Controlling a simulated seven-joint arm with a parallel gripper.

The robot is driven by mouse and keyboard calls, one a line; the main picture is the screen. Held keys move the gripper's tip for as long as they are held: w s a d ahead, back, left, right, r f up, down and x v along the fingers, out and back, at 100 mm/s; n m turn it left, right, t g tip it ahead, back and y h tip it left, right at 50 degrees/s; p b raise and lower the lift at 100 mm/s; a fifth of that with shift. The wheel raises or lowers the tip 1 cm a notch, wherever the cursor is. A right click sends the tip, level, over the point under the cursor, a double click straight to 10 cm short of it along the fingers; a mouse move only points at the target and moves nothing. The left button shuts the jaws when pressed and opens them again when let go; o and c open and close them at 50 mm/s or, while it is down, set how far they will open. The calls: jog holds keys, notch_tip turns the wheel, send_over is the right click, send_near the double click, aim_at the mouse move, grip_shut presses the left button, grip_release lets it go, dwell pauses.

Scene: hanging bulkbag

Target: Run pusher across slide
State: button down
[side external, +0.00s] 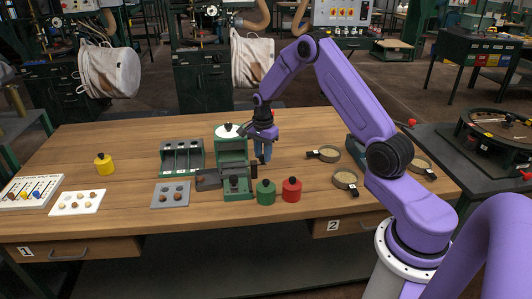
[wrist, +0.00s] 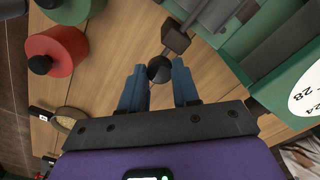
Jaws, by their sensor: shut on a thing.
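The green slide fixture (side external: 232,158) stands mid-bench, and its green body (wrist: 280,40) fills the upper right of the wrist view. The pusher shows in the wrist view as a dark block (wrist: 176,38) on a short rod ending in a round black knob (wrist: 159,70). My gripper (side external: 262,158) is at the right side of the fixture, fingers pointing down. In the wrist view its blue fingers (wrist: 159,85) stand either side of the knob, shut on it. The pusher's far end and the slide's channel are hidden or unclear.
Round sieves (side external: 344,179) lie to the right. A grey tray (side external: 171,194) and a green-and-grey rack (side external: 182,158) are left.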

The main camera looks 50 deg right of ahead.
jog(key=c, duration=0.8)
grip_release()
notch_tip(320, 180, up, 18)
jog(key=shift+f, duration=0.25)
jog(key=s+a+r+n, duration=0.1)
jog(key=s+a+n, duration=0.65)
jog(key=a, duration=0.35)
jog(key=s+a+r+n, duration=0.1)
jog(key=s+a+n, duration=0.65)
jog(key=a, duration=0.25)
jog(key=s+f+n, duration=0.1)
jog(key=s+n, duration=0.4)
jog(key=s, duration=0.2)
jog(key=s+a+n, duration=0.1)
jog(key=s+n, duration=0.4)
jog(key=s, duration=0.2)
jog(key=s+f+n, duration=0.1)
jog(key=s+n, duration=0.4)
jog(key=s, duration=0.2)
jog(key=shift+s+a+f+n, duration=0.2)
jog(key=shift+s+f+n, duration=0.1)
jog(key=shift+f, duration=0.05)
